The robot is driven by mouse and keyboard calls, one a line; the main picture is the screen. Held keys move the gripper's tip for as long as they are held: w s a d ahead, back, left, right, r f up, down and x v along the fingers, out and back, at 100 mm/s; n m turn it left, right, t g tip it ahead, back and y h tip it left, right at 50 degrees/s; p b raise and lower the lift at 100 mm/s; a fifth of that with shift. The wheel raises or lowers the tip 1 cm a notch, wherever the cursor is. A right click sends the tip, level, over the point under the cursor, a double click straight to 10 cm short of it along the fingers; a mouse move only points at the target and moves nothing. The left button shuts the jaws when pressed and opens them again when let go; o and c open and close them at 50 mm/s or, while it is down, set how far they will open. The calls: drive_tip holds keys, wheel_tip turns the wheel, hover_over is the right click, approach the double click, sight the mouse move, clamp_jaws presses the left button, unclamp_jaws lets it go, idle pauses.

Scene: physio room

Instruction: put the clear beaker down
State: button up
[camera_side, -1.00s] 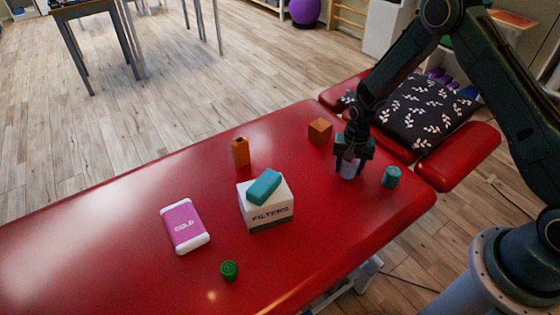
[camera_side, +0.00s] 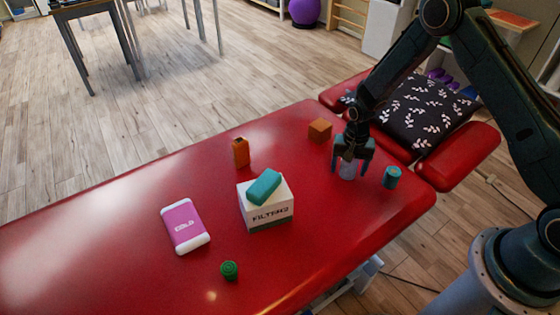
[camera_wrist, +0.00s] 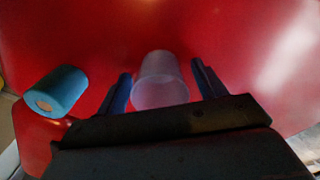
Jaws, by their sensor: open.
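The clear beaker (camera_side: 348,171) stands on the red treatment table (camera_side: 110,235), near its right end. My gripper (camera_side: 353,172) is directly above and around the beaker. Its two fingers (camera_wrist: 161,88) are open, one on each side of the beaker, with a visible gap on both sides.
An orange cube (camera_side: 320,130), orange bottle (camera_side: 241,152), white box (camera_side: 266,207) with teal block (camera_side: 264,186), pink pack (camera_side: 184,225) and green cylinder (camera_side: 229,270) are further left.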

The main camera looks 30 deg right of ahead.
wheel_tip(320, 180, up, 12)
idle(0.7)
drive_tip(key=shift+r, duration=0.1)
idle(0.4)
drive_tip(key=s+a+r+n+t, duration=0.15)
drive_tip(key=s+r, duration=0.35)
drive_tip(key=r, duration=0.5)
drive_tip(key=s+a+r+n+t, duration=0.1)
drive_tip(key=s+r+n, duration=0.2)
drive_tip(key=s+r, duration=0.55)
drive_tip(key=s+a+r+n+t, duration=0.1)
drive_tip(key=s+r+n, duration=0.1)
drive_tip(key=s+r, duration=0.2)
drive_tip(key=s+a+r+n+t, duration=0.1)
drive_tip(key=s+r, duration=0.3)
drive_tip(key=s, duration=0.6)
drive_tip(key=shift+n+t, duration=0.55)
drive_tip(key=shift+n, duration=0.2)
